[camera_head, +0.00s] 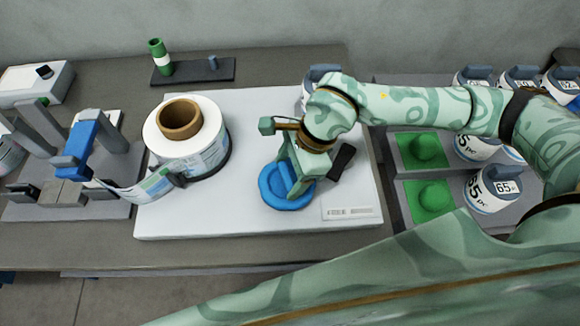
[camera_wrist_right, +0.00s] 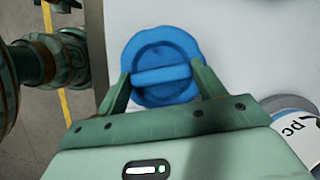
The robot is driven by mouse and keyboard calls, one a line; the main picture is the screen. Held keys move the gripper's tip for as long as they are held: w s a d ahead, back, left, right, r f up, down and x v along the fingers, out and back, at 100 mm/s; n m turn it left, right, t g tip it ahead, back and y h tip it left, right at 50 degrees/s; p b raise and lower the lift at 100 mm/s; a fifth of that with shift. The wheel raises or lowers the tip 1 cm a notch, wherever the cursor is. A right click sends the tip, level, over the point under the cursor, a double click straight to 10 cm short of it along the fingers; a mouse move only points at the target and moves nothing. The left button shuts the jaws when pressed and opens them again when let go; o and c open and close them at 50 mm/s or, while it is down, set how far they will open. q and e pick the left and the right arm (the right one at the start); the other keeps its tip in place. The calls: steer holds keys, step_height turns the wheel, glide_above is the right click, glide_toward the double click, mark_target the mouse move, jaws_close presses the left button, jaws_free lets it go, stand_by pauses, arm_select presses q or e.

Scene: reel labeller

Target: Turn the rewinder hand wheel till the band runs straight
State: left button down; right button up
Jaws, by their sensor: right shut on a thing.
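The blue hand wheel (camera_head: 285,199) lies flat on the white rewinder base, with a raised bar across its middle. My right gripper (camera_head: 302,180) reaches down over it and is shut on its bar. In the right wrist view the fingers (camera_wrist_right: 162,85) stand at the two ends of the bar on the wheel (camera_wrist_right: 150,45). The white reel (camera_head: 195,148) with a brown core stands left of the wheel. The printed band (camera_head: 150,187) leaves the reel toward the labeller (camera_head: 80,148) at the left and looks slanted. My left gripper is out of view.
A green-and-white bottle (camera_head: 158,58) stands on a dark tray at the back. A black object (camera_head: 342,157) lies right of the wheel. Green pads (camera_head: 425,150) and several labelled jars (camera_head: 490,190) stand at the right. The white base (camera_head: 240,220) is bare in front of the reel.

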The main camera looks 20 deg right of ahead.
steer(key=shift+r+m, duration=0.15)
steer(key=shift+m, duration=0.25)
steer(key=o, duration=1)
steer(key=v, duration=0.5)
steer(key=p+v, duration=0.1)
steer(key=v, duration=0.4)
steer(key=p+v, duration=0.1)
steer(key=v, duration=0.5)
steer(key=shift+s+d, duration=0.15)
steer(key=shift+s, duration=0.15)
